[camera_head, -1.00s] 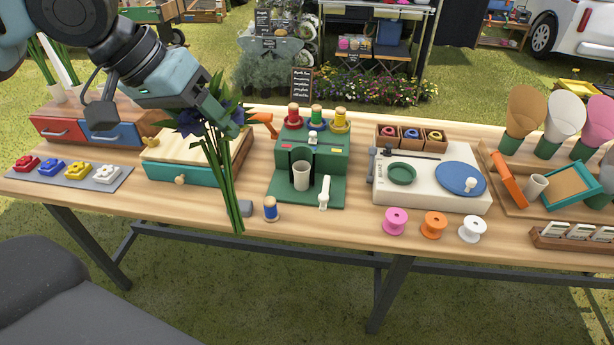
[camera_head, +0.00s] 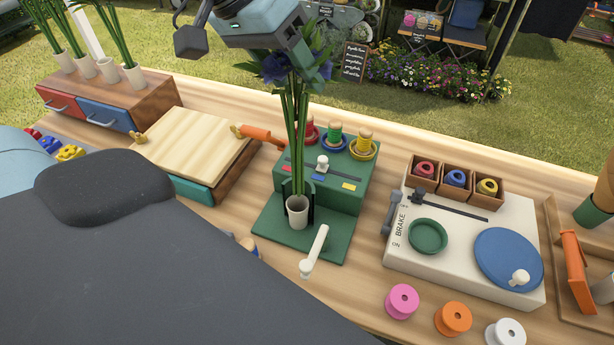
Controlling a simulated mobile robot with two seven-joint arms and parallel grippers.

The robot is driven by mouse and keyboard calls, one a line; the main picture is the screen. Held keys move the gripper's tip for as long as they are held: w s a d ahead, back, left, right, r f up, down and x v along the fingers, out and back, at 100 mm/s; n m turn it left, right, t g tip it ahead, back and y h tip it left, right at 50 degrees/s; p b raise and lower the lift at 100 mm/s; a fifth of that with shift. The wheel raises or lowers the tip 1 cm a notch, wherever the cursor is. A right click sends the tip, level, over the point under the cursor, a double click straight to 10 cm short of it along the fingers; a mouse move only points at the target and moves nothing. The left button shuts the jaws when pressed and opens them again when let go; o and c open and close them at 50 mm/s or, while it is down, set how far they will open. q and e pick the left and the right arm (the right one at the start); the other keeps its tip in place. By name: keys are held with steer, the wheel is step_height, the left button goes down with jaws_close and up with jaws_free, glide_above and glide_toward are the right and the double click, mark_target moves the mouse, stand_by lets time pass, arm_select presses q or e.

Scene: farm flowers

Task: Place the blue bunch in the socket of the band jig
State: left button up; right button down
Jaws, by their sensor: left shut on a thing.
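My left gripper (camera_head: 303,48) comes in from the top and is shut on the blue bunch (camera_head: 296,125), just below or among its dark blue flowers. The long green stems hang nearly upright. The green band jig (camera_head: 340,185) stands in the middle of the table. Its white cup-shaped socket (camera_head: 297,214) is at the front of the jig. The stem ends meet the cup's mouth in the picture; I cannot tell how far inside they are. My right gripper is not in view.
A wooden-lidded box (camera_head: 195,145) is to the left. A cream brake unit (camera_head: 465,262) is to the right. My dark grey body part covers the lower left.

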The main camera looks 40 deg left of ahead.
mark_target(290, 117)
arm_select(q)
steer(key=shift+s, duration=0.1)
step_height(290, 117, down, 5)
steer(key=shift+s+f+b, duration=0.1)
steer(key=shift+f+b, duration=0.05)
steer(key=shift+b, duration=0.15)
steer(key=shift+f, duration=0.7)
step_height(290, 117, down, 3)
steer(key=shift+f+b, duration=0.1)
steer(key=shift+b, duration=0.25)
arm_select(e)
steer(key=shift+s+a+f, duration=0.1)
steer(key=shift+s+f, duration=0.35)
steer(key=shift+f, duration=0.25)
arm_select(q)
steer(key=shift+f, duration=0.15)
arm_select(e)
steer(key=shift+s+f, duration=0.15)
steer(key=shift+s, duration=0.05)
